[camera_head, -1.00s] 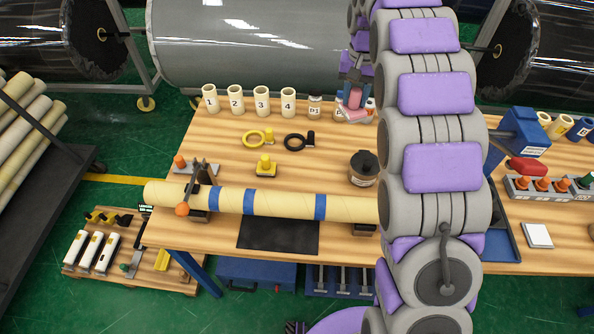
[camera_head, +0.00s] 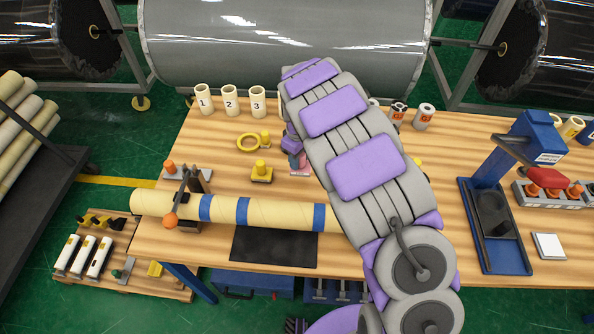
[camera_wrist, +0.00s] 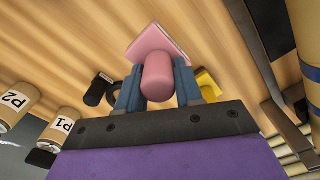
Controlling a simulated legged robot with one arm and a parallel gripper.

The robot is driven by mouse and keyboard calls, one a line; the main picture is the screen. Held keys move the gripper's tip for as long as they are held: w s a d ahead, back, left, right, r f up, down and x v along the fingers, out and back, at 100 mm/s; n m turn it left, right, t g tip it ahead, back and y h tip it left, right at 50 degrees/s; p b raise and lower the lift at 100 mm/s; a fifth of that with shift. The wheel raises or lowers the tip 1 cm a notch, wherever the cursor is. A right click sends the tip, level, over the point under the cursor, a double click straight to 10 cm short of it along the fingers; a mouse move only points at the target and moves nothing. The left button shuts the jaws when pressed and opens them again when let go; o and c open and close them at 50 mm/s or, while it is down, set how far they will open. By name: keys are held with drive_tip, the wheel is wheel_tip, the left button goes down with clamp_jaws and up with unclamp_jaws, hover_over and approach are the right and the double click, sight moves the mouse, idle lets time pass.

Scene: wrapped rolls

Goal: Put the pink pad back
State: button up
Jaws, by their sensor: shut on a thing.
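The pink pad (camera_wrist: 160,42) is a flat pink square with a rounded pink handle. My gripper (camera_wrist: 157,78) is shut on that handle, one blue finger on each side. In the head view the pink pad (camera_head: 299,168) shows small at the left edge of my arm, over the middle of the table (camera_head: 218,120). My arm hides part of the gripper there. I cannot tell how high above the wood the pad is.
A long cardboard tube with blue bands (camera_head: 270,213) lies along the front. Numbered cups (camera_head: 229,100) stand at the back. A blue press (camera_head: 500,200) stands right.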

sight(301, 168)
drive_tip(key=shift+d+f, duration=0.75)
drive_tip(key=shift+f, duration=0.1)
drive_tip(key=f, duration=0.2)
drive_tip(key=f+b, duration=0.1)
drive_tip(key=shift+a+f, duration=0.15)
drive_tip(key=shift+a, duration=0.7)
drive_tip(key=o, duration=0.9)
drive_tip(key=shift+d, duration=0.65)
drive_tip(key=shift+o, duration=0.2)
drive_tip(key=shift+a, duration=0.1)
drive_tip(key=shift+a+r, duration=0.35)
drive_tip(key=shift+r, duration=0.15)
drive_tip(key=r+p, duration=0.1)
drive_tip(key=r, duration=0.5)
drive_tip(key=r+p, duration=0.1)
drive_tip(key=r, duration=0.3)
drive_tip(key=shift+d+r+p, duration=0.1)
drive_tip(key=shift+d+p, duration=0.2)
drive_tip(key=shift+a+r, duration=0.2)
drive_tip(key=shift+r, duration=0.3)
